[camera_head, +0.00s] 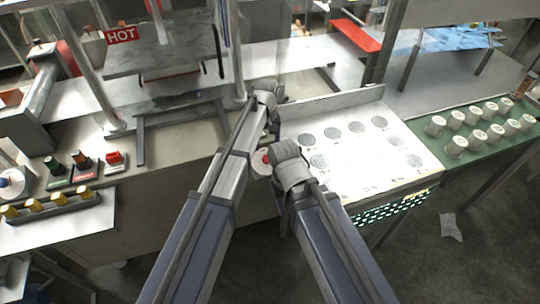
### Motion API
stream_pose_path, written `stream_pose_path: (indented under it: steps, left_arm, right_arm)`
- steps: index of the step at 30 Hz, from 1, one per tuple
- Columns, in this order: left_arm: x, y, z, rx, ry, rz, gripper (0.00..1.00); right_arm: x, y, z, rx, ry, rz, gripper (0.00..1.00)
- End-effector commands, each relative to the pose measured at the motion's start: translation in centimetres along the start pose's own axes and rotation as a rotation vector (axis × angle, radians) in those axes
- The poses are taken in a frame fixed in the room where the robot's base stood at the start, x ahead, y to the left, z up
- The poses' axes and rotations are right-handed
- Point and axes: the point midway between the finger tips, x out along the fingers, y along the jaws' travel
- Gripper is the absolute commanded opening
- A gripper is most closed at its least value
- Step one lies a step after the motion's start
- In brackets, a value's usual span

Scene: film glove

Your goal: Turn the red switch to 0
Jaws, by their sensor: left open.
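Several controls with red parts are in view, and I cannot tell for sure which is the red switch. A red round control (265,159) shows partly between my forearms, on the bench's front. No 0 mark is readable. My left gripper (266,92) is open above the bench's middle, well right of the left-hand controls. My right gripper (288,158) is near the red round control; its fingers are hidden.
A press with a HOT sign (122,35) stands at the back left. A white panel with grey discs (360,150) is at right. Beyond it, several white cups (456,146) stand on a green mat. Yellow-topped pieces (48,205) sit in a tray at front left.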

Motion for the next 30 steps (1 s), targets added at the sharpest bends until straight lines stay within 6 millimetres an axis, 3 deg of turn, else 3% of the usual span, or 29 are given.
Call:
stream_pose_path:
  steps: [18,30]
  left_arm:
    - [7.1,0.0,0.0,0.002,0.000,0.000,0.76]
    - [7.3,0.0,0.0,0.002,0.000,0.000,0.74]
  right_arm:
    - [7.0,-0.7,-0.4,0.000,0.000,0.000,0.50]
    - [7.2,-0.7,-0.4,0.000,0.000,0.000,0.50]
